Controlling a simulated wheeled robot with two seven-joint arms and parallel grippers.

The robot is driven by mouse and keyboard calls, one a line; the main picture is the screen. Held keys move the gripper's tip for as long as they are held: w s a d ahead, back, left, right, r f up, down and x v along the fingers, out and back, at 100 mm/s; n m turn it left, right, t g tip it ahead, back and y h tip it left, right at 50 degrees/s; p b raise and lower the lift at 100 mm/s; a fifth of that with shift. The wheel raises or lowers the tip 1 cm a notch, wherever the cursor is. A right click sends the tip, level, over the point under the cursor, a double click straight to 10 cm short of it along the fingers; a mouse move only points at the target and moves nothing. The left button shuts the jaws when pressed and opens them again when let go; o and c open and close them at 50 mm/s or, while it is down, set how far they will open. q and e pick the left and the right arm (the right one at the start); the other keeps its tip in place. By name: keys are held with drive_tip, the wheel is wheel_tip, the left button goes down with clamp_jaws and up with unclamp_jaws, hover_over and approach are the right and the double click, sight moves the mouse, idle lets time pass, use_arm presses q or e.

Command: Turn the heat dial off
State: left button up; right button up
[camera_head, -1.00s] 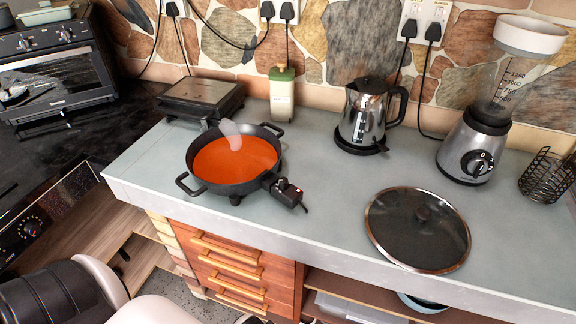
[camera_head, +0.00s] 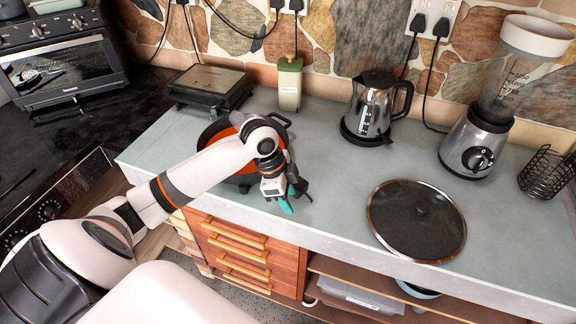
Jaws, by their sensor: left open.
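The electric skillet (camera_head: 214,131) holds orange-red soup and stands on the grey counter, largely hidden behind my left arm. Its black heat control (camera_head: 297,183) sticks out at the skillet's right front; the dial face is mostly hidden by my gripper. My left gripper (camera_head: 282,204) points down at the front of the control, with its teal fingertips near the counter's front edge. It is open, with nothing seen between its fingers. I cannot tell whether it touches the control. My right gripper is not in view.
A glass lid (camera_head: 417,220) lies at the right front. A kettle (camera_head: 372,108), blender (camera_head: 480,140) and wire basket (camera_head: 547,172) stand behind and right. The counter between control and lid is clear.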

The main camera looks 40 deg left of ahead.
use_arm(q)
drive_tip(key=w+a+r+m, duration=0.1)
drive_tip(key=w+a+r, duration=0.4)
drive_tip(key=a+r, duration=0.55)
drive_tip(key=shift+h, duration=0.5)
drive_tip(key=x, duration=0.3)
drive_tip(key=d+p+x, duration=0.1)
drive_tip(key=x, duration=0.3)
drive_tip(key=p+x, duration=0.1)
drive_tip(key=x, duration=0.3)
drive_tip(key=shift+w+d+r, duration=0.15)
drive_tip(key=shift+w+d, duration=0.1)
drive_tip(key=shift+d, duration=0.15)
clamp_jaws()
drive_tip(key=shift+r+n+t+p, duration=0.2)
drive_tip(key=shift+n+t+p, duration=0.2)
drive_tip(key=shift+p, duration=0.5)
drive_tip(key=n+p, duration=0.2)
drive_tip(key=p, duration=0.1)
drive_tip(key=n+t+y+p, duration=0.1)
drive_tip(key=n+p, duration=0.2)
drive_tip(key=shift+s+d+r+t+y, duration=0.1)
drive_tip(key=shift+s+d+t+y, duration=0.05)
drive_tip(key=shift+t+y, duration=0.15)
drive_tip(key=shift+n+t+y+p, duration=0.3)
drive_tip(key=shift+n+y+p, duration=0.1)
drive_tip(key=shift+n+p, duration=0.65)
drive_tip(key=shift+f, duration=0.25)
